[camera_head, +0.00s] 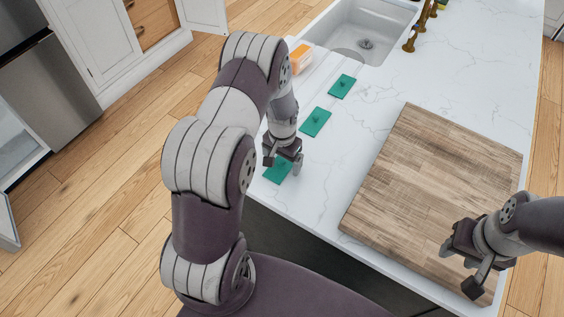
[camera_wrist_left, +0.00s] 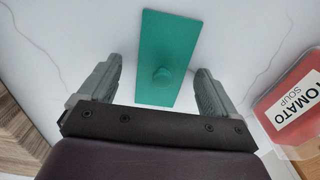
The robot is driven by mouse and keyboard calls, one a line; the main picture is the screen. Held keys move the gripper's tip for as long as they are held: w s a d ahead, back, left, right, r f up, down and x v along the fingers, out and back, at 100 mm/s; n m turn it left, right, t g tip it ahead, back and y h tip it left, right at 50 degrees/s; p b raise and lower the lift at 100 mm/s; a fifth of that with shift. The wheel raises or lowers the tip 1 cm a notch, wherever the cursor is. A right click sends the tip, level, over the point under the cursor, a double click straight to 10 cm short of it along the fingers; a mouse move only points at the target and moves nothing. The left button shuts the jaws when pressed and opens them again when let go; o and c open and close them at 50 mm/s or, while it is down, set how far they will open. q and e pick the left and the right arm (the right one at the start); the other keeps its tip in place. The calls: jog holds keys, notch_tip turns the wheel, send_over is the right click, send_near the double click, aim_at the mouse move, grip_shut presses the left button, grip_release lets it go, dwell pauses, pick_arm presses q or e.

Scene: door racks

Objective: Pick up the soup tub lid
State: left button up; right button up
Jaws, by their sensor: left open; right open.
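Three green rectangular lids with small knobs lie in a row on the white counter: a near lid (camera_head: 274,176), a middle lid (camera_head: 315,123) and a far lid (camera_head: 343,86). My left gripper (camera_head: 283,163) is open over the near lid and partly hides it. In the left wrist view, that green lid (camera_wrist_left: 165,45) and its round knob (camera_wrist_left: 162,75) show between the open fingers (camera_wrist_left: 157,80), with nothing held. A red tub labelled "TOMATO SOUP" (camera_wrist_left: 291,105) stands to the right there. My right gripper (camera_head: 460,270) is open and empty over the wooden board.
A wooden board (camera_head: 430,185) lies on the right of the marble counter (camera_head: 365,125). A sink (camera_head: 365,35) with brass taps is at the back. An orange-filled tub (camera_head: 300,58) stands near the counter's left edge, partly behind my left arm.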

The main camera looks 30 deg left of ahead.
pick_arm(q)
jog(key=shift+w+a+f, duration=0.15)
jog(key=shift+w+f, duration=0.05)
jog(key=shift+w, duration=0.15)
jog(key=c, duration=0.9)
jog(key=shift+c, duration=1.1)
jog(key=shift+s+r, duration=0.1)
jog(key=shift+s, duration=0.05)
